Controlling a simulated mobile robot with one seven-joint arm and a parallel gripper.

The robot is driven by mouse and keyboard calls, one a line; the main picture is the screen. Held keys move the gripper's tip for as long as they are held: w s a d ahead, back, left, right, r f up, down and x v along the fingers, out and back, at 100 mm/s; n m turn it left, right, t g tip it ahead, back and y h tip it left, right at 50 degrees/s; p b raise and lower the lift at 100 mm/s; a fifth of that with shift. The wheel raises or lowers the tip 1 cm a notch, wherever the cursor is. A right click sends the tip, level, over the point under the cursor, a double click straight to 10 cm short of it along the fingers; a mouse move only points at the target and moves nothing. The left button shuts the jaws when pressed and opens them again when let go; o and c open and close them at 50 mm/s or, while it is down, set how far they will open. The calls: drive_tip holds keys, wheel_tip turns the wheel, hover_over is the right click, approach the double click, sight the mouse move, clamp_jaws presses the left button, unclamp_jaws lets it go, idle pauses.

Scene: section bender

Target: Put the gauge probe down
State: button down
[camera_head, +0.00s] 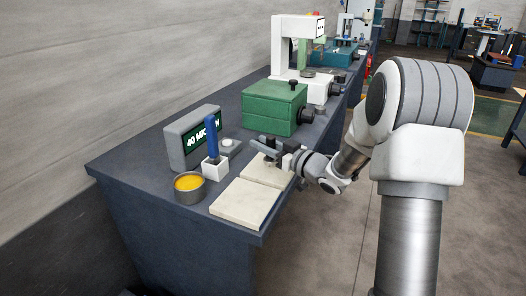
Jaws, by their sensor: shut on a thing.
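My gripper (266,149) reaches in from the right over the far pale panel (264,172), low above it or touching it; I cannot tell which. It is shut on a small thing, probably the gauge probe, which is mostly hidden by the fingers. A grey gauge box (183,143) with a lit green display reading about "40 MICRON" stands left of the gripper. A small round pale disc (227,143) on a base sits in front of the display.
A blue-handled tool (211,136) stands upright in a white block (215,168). A round tin of yellow stuff (189,187) and a near pale panel (245,203) lie at the bench's front.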

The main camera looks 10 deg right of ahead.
drive_tip(key=shift+f, duration=0.55)
drive_tip(key=shift+f, duration=0.15)
drive_tip(key=c, duration=0.6)
unclamp_jaws()
drive_tip(key=shift+c, duration=0.2)
drive_tip(key=shift+r, duration=0.2)
drive_tip(key=shift+s+d, duration=0.25)
drive_tip(key=p+v, duration=0.2)
drive_tip(key=v, duration=0.9)
drive_tip(key=shift+s, duration=0.2)
